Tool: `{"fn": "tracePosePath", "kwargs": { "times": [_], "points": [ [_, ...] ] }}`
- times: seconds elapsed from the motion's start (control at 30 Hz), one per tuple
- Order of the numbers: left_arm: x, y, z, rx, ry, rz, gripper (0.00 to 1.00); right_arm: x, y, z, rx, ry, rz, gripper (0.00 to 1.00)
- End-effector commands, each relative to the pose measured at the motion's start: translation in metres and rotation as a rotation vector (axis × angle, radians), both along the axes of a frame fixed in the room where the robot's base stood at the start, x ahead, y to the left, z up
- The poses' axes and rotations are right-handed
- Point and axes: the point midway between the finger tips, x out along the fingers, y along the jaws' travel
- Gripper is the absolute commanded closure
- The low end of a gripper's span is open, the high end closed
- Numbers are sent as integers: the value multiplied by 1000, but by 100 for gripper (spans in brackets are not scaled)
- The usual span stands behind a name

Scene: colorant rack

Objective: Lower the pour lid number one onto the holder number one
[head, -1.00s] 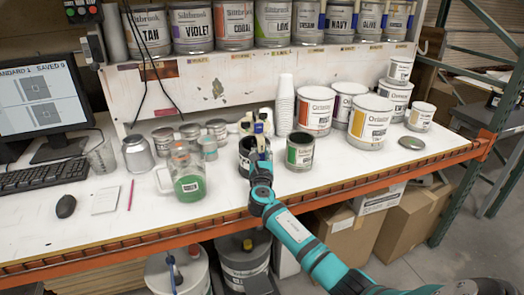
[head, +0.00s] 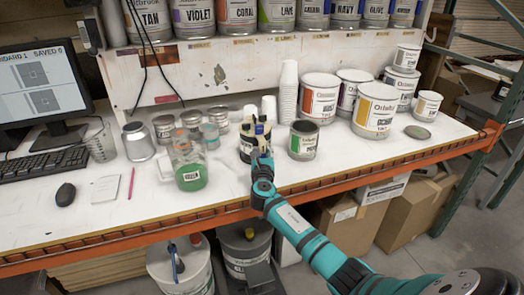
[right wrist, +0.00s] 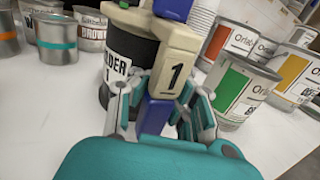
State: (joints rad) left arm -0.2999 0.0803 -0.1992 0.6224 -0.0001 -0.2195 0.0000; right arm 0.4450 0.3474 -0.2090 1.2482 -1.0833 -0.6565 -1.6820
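The cream and blue pour lid marked 1 (right wrist: 180,68) is between the fingers of my right gripper (right wrist: 162,105), which are shut on its blue handle. In the head view the lid (head: 258,131) is at the top of the dark holder number one (head: 246,151), with my right gripper (head: 260,157) on the near side. The holder's label shows in the right wrist view (right wrist: 120,65), behind and left of the lid. I cannot tell whether the lid touches the holder's rim. My left gripper is not in view.
An open can with a green label (head: 303,140) stands close right of the holder. A jug of green liquid (head: 189,170) stands to the left. White cups (head: 288,90) and large paint cans (head: 375,110) stand behind and right. The front bench strip is mostly clear.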

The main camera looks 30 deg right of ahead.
Motion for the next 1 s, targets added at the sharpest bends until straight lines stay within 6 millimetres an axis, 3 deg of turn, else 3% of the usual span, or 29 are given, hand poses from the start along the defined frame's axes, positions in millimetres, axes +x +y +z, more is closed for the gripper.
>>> {"fn": "tracePosePath", "kwargs": {
  "times": [1.0],
  "points": [
    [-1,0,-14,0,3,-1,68,0,-1,-15,-2,-1,-2,100]
  ]
}}
